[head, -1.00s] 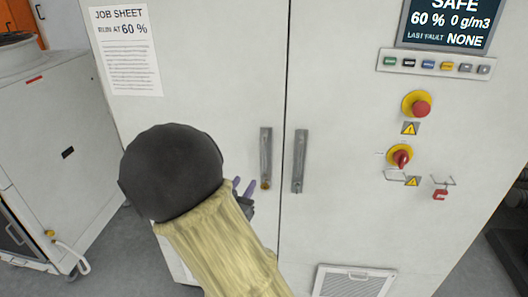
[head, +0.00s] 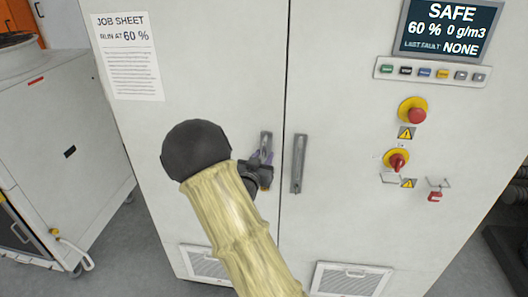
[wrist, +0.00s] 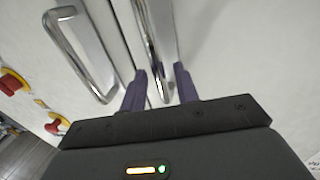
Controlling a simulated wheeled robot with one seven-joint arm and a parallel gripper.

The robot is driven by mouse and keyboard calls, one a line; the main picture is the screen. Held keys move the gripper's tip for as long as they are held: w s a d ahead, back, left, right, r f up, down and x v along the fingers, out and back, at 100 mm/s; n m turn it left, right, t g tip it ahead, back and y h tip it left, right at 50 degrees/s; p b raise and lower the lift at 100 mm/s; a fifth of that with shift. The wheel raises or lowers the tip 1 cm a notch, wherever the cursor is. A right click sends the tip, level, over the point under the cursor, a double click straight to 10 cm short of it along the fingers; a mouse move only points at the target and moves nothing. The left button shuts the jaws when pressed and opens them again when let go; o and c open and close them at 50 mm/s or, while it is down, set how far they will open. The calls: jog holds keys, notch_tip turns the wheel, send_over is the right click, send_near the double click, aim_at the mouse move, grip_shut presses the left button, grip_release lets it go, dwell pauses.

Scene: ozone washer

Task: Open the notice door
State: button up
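The left cabinet door (head: 215,60) carries a job sheet (head: 127,55) near its top left and looks closed against the right door (head: 345,100). Its upright metal bar handle (head: 266,143) is partly hidden by my gripper (head: 264,165) in the head view. In the wrist view my gripper (wrist: 161,85) is open, with the left door's handle (wrist: 152,45) running between its two purple fingers. Gaps show beside the bar, so the fingers do not look closed on it. The right door's handle (wrist: 82,58) is left of the fingers there.
The right door has a display (head: 448,30), a button row (head: 433,73), a red stop button (head: 416,115), a red knob (head: 397,160) and a vent (head: 350,280). A white cart (head: 50,150) stands to the left. Some grey floor (head: 130,240) is free between them.

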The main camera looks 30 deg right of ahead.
jog(key=shift+x, duration=0.85)
grip_shut()
jog(key=shift+s+a, duration=0.15)
